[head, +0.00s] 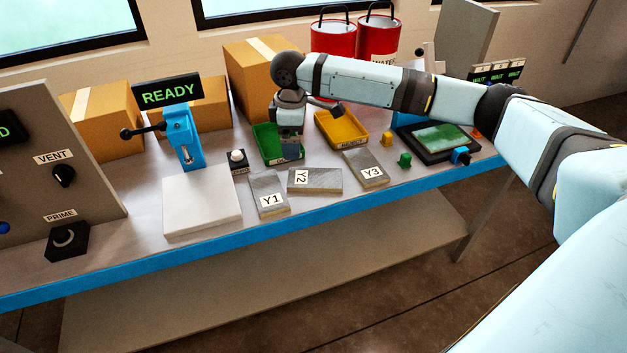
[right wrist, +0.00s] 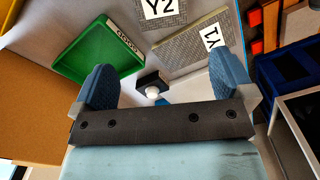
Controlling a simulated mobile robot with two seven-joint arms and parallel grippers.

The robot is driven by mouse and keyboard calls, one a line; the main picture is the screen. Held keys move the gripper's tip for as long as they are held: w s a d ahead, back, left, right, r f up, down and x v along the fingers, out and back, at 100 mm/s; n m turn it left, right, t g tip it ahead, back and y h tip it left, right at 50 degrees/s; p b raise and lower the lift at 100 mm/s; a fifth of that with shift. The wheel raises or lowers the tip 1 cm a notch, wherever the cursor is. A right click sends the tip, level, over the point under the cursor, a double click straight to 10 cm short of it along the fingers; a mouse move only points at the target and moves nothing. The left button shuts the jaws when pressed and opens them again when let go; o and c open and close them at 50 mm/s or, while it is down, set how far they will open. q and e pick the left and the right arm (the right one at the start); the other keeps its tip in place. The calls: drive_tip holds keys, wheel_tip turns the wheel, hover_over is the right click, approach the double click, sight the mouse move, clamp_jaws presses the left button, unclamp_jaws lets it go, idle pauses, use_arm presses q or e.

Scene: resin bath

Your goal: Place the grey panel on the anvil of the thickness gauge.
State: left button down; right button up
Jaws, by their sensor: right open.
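Three grey panels lie flat on the bench: Y1 (head: 265,182), Y2 (head: 327,183) and Y3 (head: 370,178). The thickness gauge (head: 182,135) is blue, with a lit READY display (head: 168,92) and a pale flat block (head: 202,208) in front; I cannot tell which part is the anvil. My right gripper (head: 291,153) is over the bench by the green tray, behind Y1 and Y2. The right wrist view shows its fingers (right wrist: 163,80) wide apart with nothing held; Y1 (right wrist: 190,42) and Y2 (right wrist: 148,22) lie beyond them. My left gripper is out of view.
A button box (head: 237,160) stands between gauge and panels. A green tray (head: 268,148) and yellow tray (head: 343,130) lie behind the panels. Cardboard boxes (head: 100,118) and red buckets (head: 333,38) stand at the back. A control panel (head: 60,140) is at left.

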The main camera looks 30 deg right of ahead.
hover_over(297, 177)
drive_tip(key=f, duration=0.6)
drive_tip(key=shift+w+f, duration=0.25)
drive_tip(key=shift+f, duration=0.05)
drive_tip(key=f, duration=0.3)
drive_tip(key=f+b, duration=0.1)
drive_tip(key=shift+s+d+f, duration=0.1)
drive_tip(key=shift+s+f, duration=0.05)
drive_tip(key=shift+s, duration=0.15)
drive_tip(key=shift+f, duration=0.5)
drive_tip(key=c, duration=0.9)
drive_tip(key=shift+c, duration=0.2)
drive_tip(key=shift+r, duration=0.2)
